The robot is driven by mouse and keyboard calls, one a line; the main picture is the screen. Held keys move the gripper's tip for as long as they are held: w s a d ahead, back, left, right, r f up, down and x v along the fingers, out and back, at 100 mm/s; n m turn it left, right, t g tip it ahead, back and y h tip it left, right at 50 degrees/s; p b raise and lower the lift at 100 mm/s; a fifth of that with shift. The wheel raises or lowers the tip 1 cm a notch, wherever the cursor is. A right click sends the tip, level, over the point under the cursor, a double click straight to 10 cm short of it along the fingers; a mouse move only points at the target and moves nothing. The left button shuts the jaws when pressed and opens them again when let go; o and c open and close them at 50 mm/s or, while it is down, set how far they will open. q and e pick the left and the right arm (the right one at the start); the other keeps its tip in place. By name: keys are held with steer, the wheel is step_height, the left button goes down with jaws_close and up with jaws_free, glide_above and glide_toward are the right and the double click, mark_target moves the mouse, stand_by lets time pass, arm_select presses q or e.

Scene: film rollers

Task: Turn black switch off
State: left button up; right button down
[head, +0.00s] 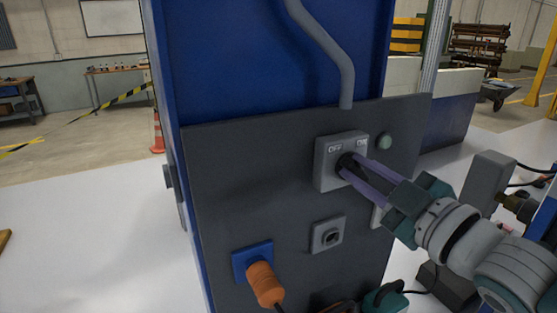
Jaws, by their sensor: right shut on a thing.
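The black switch (346,161) is a dark knob on a grey box (327,177) fixed to the dark grey panel (230,200). The box has an OFF label at its upper left and an ON label at its upper right. My right gripper (352,166) reaches in from the right, with its two long purple fingers shut on the black switch. The fingers cover part of the knob, so I cannot tell which label it points to. My left gripper is not in view.
A pale green round button (384,142) is right of the switch box. A grey socket (327,236) sits below it, and an orange plug (264,284) is in a blue socket at lower left. A grey conduit (330,50) runs down from above.

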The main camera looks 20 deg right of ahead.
steer(key=shift+n, duration=0.3)
steer(key=c, duration=0.8)
jaws_free()
steer(key=shift+o, duration=0.2)
steer(key=shift+s, duration=0.15)
steer(key=s+b, duration=0.2)
steer(key=s, duration=0.7)
steer(key=shift+s+d, duration=0.35)
